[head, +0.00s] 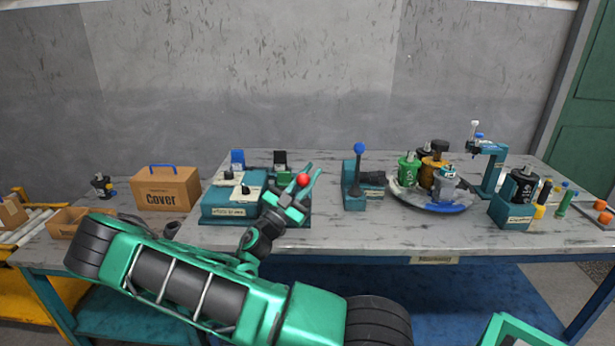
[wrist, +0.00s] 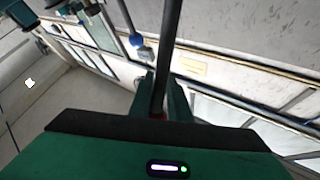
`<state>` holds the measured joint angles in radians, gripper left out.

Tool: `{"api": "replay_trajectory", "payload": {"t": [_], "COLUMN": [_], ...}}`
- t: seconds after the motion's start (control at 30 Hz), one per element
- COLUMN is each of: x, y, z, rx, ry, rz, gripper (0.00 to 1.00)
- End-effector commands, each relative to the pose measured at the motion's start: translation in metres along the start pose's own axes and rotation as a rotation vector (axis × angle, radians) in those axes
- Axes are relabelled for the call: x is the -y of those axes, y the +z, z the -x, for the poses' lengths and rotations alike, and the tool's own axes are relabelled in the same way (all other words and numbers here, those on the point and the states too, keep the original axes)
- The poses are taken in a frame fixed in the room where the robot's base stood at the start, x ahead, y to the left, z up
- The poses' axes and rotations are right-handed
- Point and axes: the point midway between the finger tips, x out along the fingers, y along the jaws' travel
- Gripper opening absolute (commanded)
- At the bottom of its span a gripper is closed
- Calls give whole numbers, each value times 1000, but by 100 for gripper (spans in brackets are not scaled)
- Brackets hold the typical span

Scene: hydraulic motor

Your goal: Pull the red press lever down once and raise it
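The red press lever shows by its red ball knob (head: 303,180) at the middle of the workbench in the head view. My gripper (head: 302,182) comes in from the front, with one finger on each side of the knob. In the wrist view a dark lever shaft (wrist: 170,50) runs between the fingers of my gripper (wrist: 162,95), and a little red shows deep between them. The fingers sit close together against the lever and look shut on it. The lever's foot is largely hidden by my gripper in the head view.
A blue-knobbed lever (head: 358,150) stands to the right of my gripper. A teal box (head: 230,205) and a cardboard box marked Cover (head: 166,188) are to the left. A round tray (head: 430,206) with several motor parts is farther right. The front bench strip is mostly clear.

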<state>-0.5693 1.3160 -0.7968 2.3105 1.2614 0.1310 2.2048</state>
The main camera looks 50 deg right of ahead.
Motion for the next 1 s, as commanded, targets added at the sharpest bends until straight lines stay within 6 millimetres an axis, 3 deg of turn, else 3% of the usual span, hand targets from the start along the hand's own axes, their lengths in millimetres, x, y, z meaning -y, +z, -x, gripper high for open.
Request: {"api": "replay_trajectory", "payload": {"t": [0.47,0.53,0.8,0.87,0.93,1.0], "x": [1,3,14,16,18,20], "y": [1,2,-25,-32,-38,-42], "z": [6,14,61,72,84,94], "rx": [2,3,-1,-3,-2,0], "ry": [0,-3,-6,-6,-5,-5], "rz": [0,-1,-4,-3,-5,-3], "gripper": [30,30,31,36,30,30]}}
